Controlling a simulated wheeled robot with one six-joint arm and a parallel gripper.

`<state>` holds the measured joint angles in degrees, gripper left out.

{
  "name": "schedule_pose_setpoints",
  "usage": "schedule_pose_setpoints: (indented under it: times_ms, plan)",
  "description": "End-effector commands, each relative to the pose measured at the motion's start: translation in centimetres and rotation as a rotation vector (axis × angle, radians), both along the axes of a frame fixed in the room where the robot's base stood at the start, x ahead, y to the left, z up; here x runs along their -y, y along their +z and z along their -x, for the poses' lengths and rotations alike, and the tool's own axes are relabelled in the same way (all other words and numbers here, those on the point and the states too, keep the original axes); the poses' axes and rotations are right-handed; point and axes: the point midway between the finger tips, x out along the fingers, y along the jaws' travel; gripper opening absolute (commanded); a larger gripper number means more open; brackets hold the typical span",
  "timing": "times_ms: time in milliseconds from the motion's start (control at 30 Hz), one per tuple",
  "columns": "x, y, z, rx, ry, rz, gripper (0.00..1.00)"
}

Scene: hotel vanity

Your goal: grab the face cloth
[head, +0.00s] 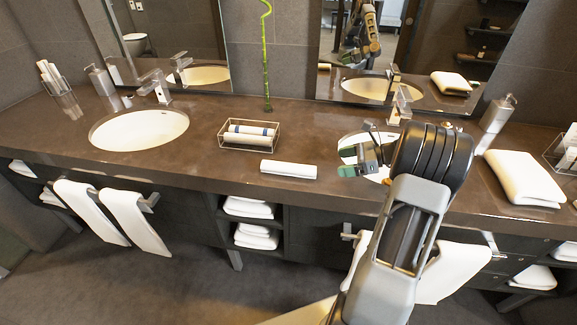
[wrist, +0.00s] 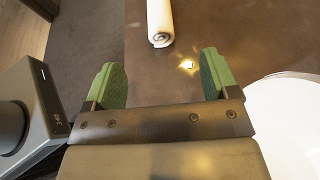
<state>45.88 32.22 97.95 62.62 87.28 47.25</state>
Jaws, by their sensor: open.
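A rolled white face cloth (head: 288,169) lies on the brown counter near its front edge, left of my gripper (head: 352,163). In the wrist view the rolled cloth (wrist: 160,22) is at the top, beyond the fingertips, with its spiral end facing me. My gripper (wrist: 160,73) is open, with its two green finger pads apart and nothing between them. In the head view it is over the counter beside the right basin, apart from the cloth. My arm covers part of that basin.
A wire basket (head: 249,135) with rolled cloths stands behind the face cloth. The left basin (head: 139,130) is further left. A folded white towel (head: 524,178) and a soap dispenser (head: 497,113) are on the right. Counter around the cloth is clear.

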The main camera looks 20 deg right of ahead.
Motion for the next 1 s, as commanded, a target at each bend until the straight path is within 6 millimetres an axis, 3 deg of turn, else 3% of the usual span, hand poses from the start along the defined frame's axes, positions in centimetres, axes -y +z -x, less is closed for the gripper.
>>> schedule_pose_setpoints:
  times_ms: [300,600,1000]
  plan:
    - [-4.4,-2.1,-2.4,-0.002,0.003,-0.002,0.80]
    - [-5.9,-2.8,-3.2,-0.001,0.003,-0.001,0.80]
    - [-9.5,-4.9,-5.1,-0.001,0.003,0.000,0.80]
